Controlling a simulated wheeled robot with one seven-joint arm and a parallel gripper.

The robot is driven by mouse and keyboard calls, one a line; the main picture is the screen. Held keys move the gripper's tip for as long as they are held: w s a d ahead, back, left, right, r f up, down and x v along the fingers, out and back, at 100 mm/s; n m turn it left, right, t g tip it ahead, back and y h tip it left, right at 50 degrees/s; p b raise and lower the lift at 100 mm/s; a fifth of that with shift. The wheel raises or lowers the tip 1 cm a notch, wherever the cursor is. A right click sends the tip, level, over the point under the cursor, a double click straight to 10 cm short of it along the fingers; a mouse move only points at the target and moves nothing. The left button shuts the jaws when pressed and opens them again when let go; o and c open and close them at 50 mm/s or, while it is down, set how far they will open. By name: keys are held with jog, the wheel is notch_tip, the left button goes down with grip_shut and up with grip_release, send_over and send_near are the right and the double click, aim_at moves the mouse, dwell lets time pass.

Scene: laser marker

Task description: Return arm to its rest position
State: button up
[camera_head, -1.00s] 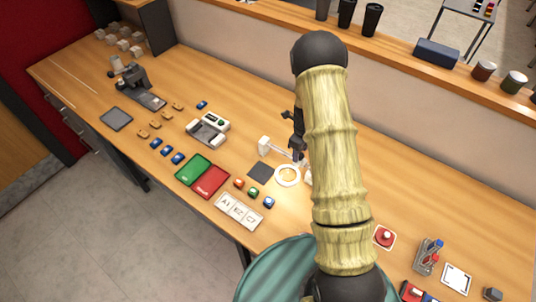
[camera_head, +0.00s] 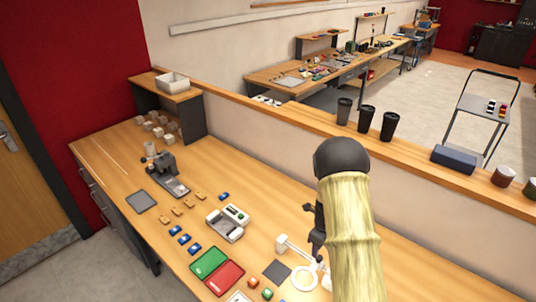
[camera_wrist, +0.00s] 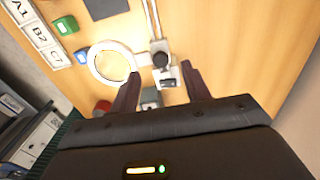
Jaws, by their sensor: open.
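My gripper is open and empty in the wrist view (camera_wrist: 158,92), its two dark fingers apart above the wooden bench (camera_head: 178,243). Between and beyond the fingers is a white ring-shaped magnifier or lamp (camera_wrist: 108,62) on a jointed arm, which also shows in the head view (camera_head: 305,277). In the head view my arm stands upright at the right and covers part of the bench. The gripper's dark body (camera_head: 317,228) is partly hidden behind it; its fingertips cannot be made out there.
A green tray (camera_head: 209,261) and a red tray (camera_head: 226,277) lie left of the ring. A white device (camera_head: 228,222), blue blocks (camera_head: 184,238) and a black press (camera_head: 166,176) stand farther left. Dark cups (camera_head: 366,117) line the back ledge. The bench's middle back is clear.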

jog(key=shift+s+a+r+n, duration=0.15)
jog(key=shift+r+n, duration=0.3)
jog(key=shift+n, duration=0.05)
jog(key=s+a+r+n+t+b, duration=0.1)
jog(key=s+a+r+n+b, duration=0.2)
jog(key=s+r+n, duration=0.3)
jog(key=s+a+r+n+t+b, duration=0.1)
jog(key=s+a+r+n+b, duration=0.2)
jog(key=s+r+n, duration=0.4)
jog(key=s+n+b, duration=0.1)
jog(key=s+n, duration=0.6)
jog(key=n, duration=0.6)
jog(key=shift+a+r+t, duration=0.15)
jog(key=shift+a+t, duration=0.1)
jog(key=shift+t, duration=0.05)
dwell(0.3)
